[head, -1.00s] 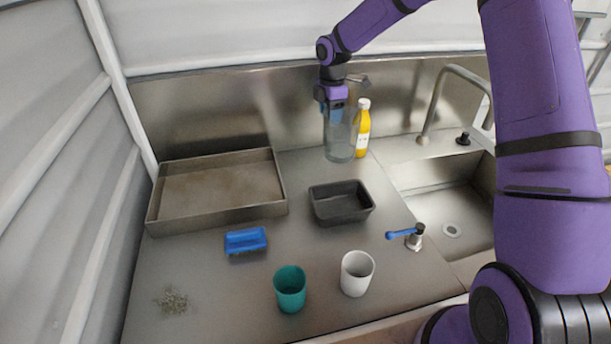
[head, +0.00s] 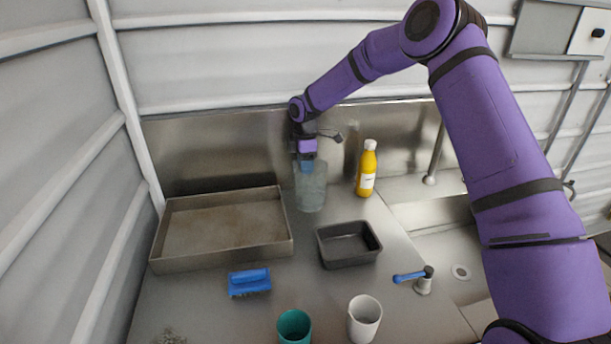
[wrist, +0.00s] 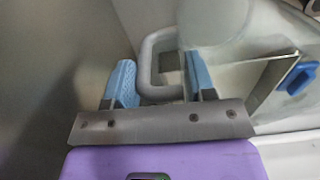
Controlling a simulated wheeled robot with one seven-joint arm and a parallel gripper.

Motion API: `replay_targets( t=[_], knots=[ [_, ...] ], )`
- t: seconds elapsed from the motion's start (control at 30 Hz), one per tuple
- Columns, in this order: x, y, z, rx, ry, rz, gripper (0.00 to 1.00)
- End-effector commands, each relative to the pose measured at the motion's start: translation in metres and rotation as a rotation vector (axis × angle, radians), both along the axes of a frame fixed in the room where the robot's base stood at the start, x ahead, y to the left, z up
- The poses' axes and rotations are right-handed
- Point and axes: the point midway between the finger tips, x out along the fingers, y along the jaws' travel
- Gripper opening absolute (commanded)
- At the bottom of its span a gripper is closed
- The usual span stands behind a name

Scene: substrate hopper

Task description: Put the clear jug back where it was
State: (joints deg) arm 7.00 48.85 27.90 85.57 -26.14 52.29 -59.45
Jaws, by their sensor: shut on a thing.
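The clear jug (head: 312,192) is upright at the back of the steel counter, between the metal tray and the yellow bottle. My gripper (head: 306,165) is above and against its back-left side. In the wrist view, the blue fingers of my gripper (wrist: 160,78) are shut on the jug's grey handle loop (wrist: 150,52). The jug's clear body (wrist: 225,40) fills the upper right of that view. I cannot tell whether the jug's base touches the counter or is slightly above it.
A shallow metal tray (head: 165,240) lies left, a yellow bottle (head: 367,170) stands right of the jug, and a black bin (head: 350,262) is in front. A blue brush (head: 249,282), teal cup (head: 294,327) and white cup (head: 364,318) are nearer. The steel backsplash is close behind.

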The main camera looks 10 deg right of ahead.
Motion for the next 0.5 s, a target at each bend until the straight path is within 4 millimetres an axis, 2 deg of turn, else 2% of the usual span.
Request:
replay_targets(
  t=[0.3, 0.5],
  knots=[
    [0.000, 0.000, -0.033, 0.000, 0.000, 0.001, 0.07],
    [0.000, 0.000, -0.037, 0.000, -0.002, 0.001, 0.07]
  ],
)
